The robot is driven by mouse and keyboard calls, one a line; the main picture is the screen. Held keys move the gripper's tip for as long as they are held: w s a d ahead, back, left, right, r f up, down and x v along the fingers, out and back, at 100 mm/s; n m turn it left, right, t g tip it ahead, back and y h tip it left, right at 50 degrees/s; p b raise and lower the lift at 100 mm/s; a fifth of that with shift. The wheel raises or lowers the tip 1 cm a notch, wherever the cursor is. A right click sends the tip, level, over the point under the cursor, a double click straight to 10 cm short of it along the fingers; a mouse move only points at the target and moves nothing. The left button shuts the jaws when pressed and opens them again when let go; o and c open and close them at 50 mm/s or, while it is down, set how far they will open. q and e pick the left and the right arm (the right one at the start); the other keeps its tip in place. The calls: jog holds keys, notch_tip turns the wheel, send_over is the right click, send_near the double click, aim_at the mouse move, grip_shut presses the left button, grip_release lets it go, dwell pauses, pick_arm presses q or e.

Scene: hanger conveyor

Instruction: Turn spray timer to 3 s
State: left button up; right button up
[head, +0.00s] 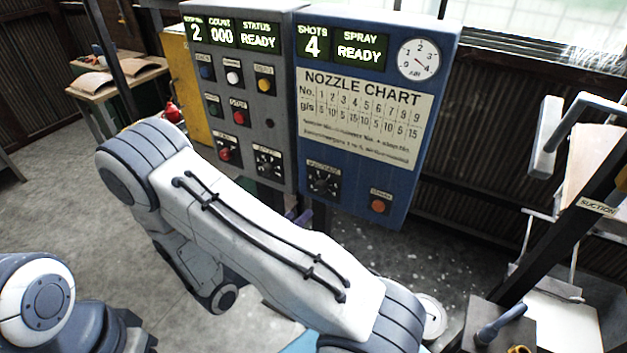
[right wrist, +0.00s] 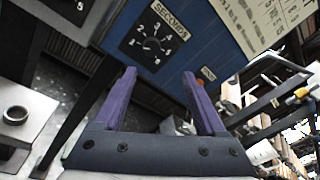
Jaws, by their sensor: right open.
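The spray timer is a black dial plate with a round knob, labelled SECONDS in the right wrist view (right wrist: 151,44). Its numbers fan around the knob; which one the pointer marks is too small to tell. In the head view the dial (head: 322,180) sits low on the blue panel. My right gripper (right wrist: 159,73) has purple fingers, spread apart with nothing between them. It is below the dial in the wrist picture and not touching it. In the head view only a bit of purple finger (head: 300,216) shows behind my arm. My left gripper is not in view.
A suction stand (head: 597,206) is at right.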

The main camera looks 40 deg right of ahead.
aim_at(318, 189)
jog(key=shift+n+t, duration=0.5)
jog(key=shift+n, duration=0.4)
jog(key=p+x, duration=0.1)
jog(key=x, duration=0.2)
jog(key=p+x, duration=0.1)
jog(key=x, duration=0.2)
jog(key=w+p+x, duration=0.1)
jog(key=p+x, duration=0.1)
jog(key=x, duration=0.1)
jog(key=shift+d+f, duration=0.2)
jog(key=shift+f, duration=0.1)
jog(key=shift+w+d+f, duration=0.1)
jog(key=shift+w+d, duration=0.2)
jog(key=shift+d, duration=0.25)
grip_shut()
